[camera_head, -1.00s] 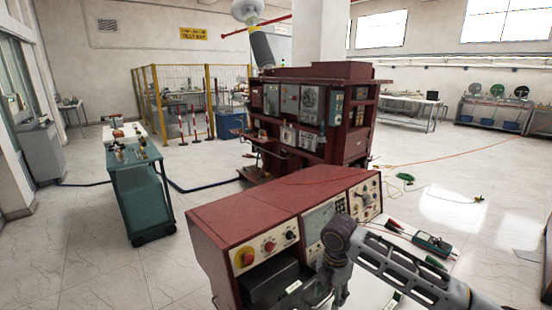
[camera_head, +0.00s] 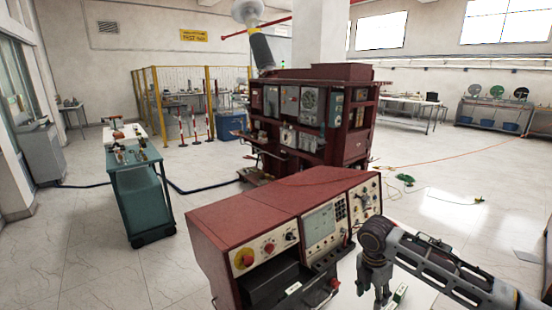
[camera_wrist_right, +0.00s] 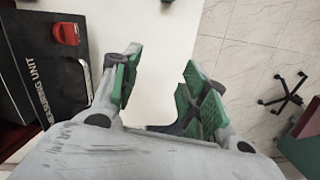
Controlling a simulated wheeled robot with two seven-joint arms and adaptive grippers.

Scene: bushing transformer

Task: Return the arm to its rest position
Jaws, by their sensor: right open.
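My right arm comes in from the lower right of the head view. Its gripper (camera_head: 376,290) hangs just right of the red test console (camera_head: 290,205), pointing down and apart from it. In the right wrist view the gripper (camera_wrist_right: 160,62) has its green-padded fingers spread, with nothing between them. Below the fingers is a pale tabletop (camera_wrist_right: 160,100). My left gripper is not in view.
A teal cart (camera_head: 140,190) stands at the left. A large red cabinet (camera_head: 325,75) stands behind the console. Open floor lies between them.

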